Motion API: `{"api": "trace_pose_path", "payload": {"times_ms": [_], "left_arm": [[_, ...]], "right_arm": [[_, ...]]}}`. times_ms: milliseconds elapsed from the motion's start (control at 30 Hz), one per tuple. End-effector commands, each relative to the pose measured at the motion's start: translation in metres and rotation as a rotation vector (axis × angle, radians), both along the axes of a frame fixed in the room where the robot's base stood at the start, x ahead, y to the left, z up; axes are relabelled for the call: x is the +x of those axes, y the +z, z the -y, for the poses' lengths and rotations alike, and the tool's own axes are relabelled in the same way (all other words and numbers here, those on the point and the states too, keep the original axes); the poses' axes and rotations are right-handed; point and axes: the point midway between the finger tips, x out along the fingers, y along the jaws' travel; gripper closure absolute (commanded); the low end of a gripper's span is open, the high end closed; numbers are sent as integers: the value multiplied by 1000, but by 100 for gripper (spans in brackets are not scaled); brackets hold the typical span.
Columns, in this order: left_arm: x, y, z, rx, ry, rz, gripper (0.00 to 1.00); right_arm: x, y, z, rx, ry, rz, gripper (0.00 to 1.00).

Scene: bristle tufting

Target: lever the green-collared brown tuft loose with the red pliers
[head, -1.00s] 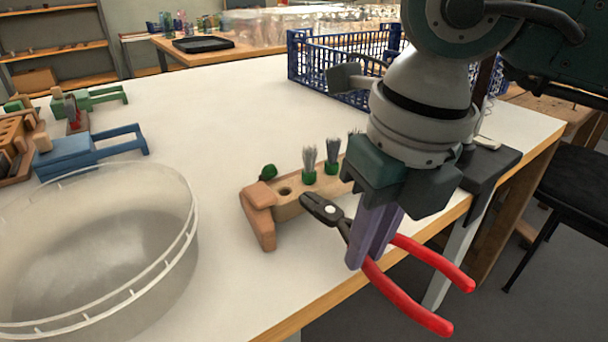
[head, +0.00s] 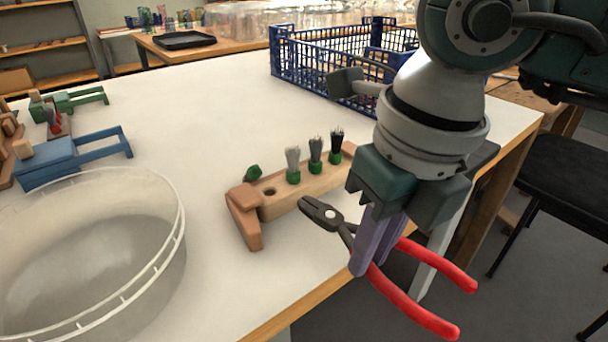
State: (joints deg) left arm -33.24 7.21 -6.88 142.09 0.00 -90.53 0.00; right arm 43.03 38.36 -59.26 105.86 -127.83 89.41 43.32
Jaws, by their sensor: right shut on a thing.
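My right gripper (head: 374,246) is shut on the red pliers (head: 409,302), its purple fingers across them near the pivot. The dark jaws of the pliers (head: 318,210) point left, over the near side of the wooden block (head: 315,188). Three tufts with green collars stand upright in the block: a light grey one (head: 293,163), a darker grey one (head: 316,155) and a black one (head: 336,146). A green collar (head: 253,172) sits tilted at the block's left end, beside an open hole; I cannot make out brown bristles on it. My left gripper is not in view.
A clear round tub (head: 174,252) stands at the front left of the white table (head: 200,120). Blue (head: 70,157) and green (head: 85,98) wooden pieces lie on the left. A blue crate (head: 300,68) stands behind. The table's wooden edge (head: 310,303) runs close by the pliers.

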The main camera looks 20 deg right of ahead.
Motion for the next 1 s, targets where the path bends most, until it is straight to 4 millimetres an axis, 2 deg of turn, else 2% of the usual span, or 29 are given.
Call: {"api": "trace_pose_path", "payload": {"times_ms": [100,733,1000], "left_arm": [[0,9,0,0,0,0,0],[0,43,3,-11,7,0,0],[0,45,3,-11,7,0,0]], "right_arm": [[1,11,0,0,0,2,100],[1,53,0,0,0,2,100],[1,57,0,0,0,2,100]]}}
